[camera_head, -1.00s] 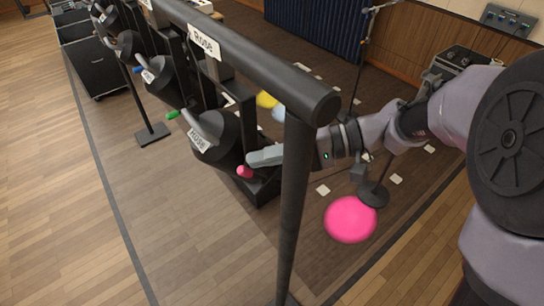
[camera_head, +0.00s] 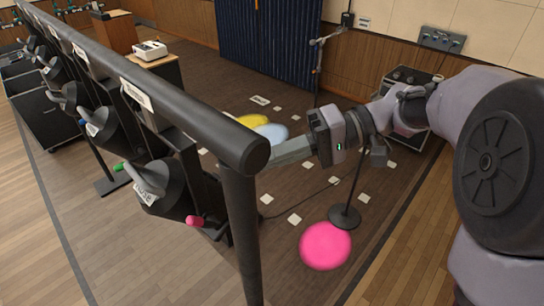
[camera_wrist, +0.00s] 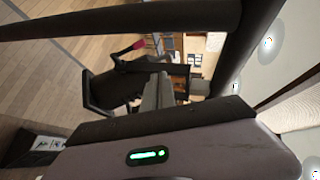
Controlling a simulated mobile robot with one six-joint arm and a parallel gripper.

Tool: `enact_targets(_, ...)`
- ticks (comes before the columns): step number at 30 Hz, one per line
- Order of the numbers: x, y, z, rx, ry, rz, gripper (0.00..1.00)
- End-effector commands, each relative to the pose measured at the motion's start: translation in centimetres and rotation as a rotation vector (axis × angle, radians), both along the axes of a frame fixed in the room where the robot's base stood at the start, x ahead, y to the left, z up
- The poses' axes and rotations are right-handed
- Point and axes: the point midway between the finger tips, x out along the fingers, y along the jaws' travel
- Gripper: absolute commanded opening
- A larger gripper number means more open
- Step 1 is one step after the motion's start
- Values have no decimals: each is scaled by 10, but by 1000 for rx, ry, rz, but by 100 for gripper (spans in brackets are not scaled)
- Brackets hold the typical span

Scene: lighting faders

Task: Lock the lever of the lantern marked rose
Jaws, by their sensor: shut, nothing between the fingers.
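The nearest black lantern (camera_head: 170,197) hangs under the rail at the lower left, with a tilted white label (camera_head: 145,195) that seems to read Rose. My gripper (camera_head: 272,160) is shut and empty, right of the lantern beyond the near post, apart from the lever. The post partly hides its tips. Its fingers (camera_wrist: 160,94) show in the wrist view.
The thick black rail (camera_head: 190,118) and its near post (camera_head: 241,235) stand between my arm and the lantern. More lanterns hang farther along the rail. A microphone stand (camera_head: 344,215) is below my arm. A pink light spot (camera_head: 325,246) lies on the floor.

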Motion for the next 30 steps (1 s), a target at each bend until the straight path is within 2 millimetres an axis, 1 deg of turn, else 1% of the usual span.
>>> enact_targets(10, 0, -1, 1, -4, 11, -2, 0)
enact_targets(11, 0, -1, 2, -11, 30, -5, 0)
enact_targets(13, 1, 0, 3, -50, 135, -23, 0)
enact_targets(14, 1, 1, 4, -79, 207, -38, 0)
enact_targets(17, 3, 3, 7, -221, 540, -117, 0)
enact_targets(18, 3, 4, 8, -291, 693, -160, 0)
enact_targets(20, 5, 6, 9, -399, 921, -236, 0)
enact_targets(21, 6, 6, 9, -471, 1069, -293, 0)
enact_targets(23, 7, 8, 10, -581, 1287, -388, 0)
enact_targets(24, 8, 8, 11, -654, 1428, -460, 0)
enact_targets(26, 10, 9, 11, -762, 1635, -579, 0)
enact_targets(27, 11, 10, 11, -830, 1767, -665, 0)
enact_targets(30, 14, 11, 12, -971, 2056, -886, 0)
